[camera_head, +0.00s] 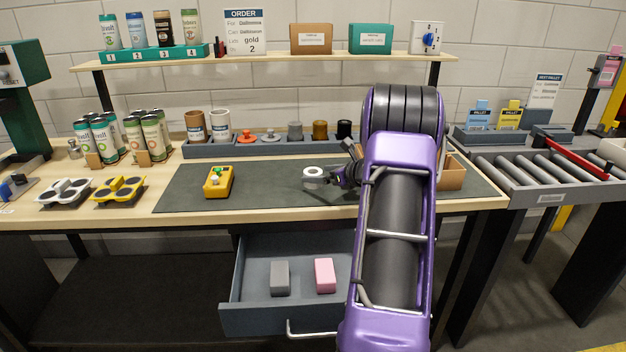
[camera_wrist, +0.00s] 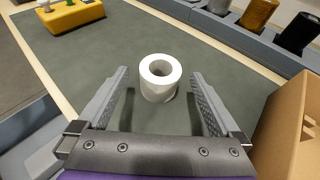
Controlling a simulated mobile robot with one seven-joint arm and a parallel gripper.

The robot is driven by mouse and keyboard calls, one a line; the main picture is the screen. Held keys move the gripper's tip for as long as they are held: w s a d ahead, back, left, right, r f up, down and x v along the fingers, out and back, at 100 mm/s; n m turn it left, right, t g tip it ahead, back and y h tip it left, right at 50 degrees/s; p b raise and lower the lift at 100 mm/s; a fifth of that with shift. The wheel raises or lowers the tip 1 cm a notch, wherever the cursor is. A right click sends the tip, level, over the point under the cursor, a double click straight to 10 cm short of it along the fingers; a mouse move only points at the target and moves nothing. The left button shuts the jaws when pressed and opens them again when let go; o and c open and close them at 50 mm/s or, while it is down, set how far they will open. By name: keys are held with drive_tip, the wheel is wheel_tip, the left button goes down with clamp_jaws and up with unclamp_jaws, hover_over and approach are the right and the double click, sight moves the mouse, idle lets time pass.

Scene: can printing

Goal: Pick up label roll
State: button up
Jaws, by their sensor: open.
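The label roll (camera_head: 313,175) is a white ring-shaped roll with a dark core. It stands on the dark grey mat (camera_head: 270,196) on the workbench. In the wrist view the roll (camera_wrist: 160,78) sits upright with its hole facing up, ahead of and between the fingertips. My gripper (camera_wrist: 160,84) is open, with one finger on either side of the roll and a gap on both sides. In the head view my gripper (camera_head: 338,177) is just right of the roll, partly hidden by my purple arm.
A yellow box with buttons (camera_head: 218,182) lies left on the mat. A grey rack (camera_head: 285,146) holding spools runs behind it. A cardboard box (camera_wrist: 292,128) stands close to the right finger. An open drawer (camera_head: 262,318) below holds grey and pink blocks.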

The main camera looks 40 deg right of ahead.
sight(317, 173)
drive_tip(key=x, duration=0.3)
drive_tip(key=shift+w, duration=0.15)
drive_tip(key=c, duration=1.4)
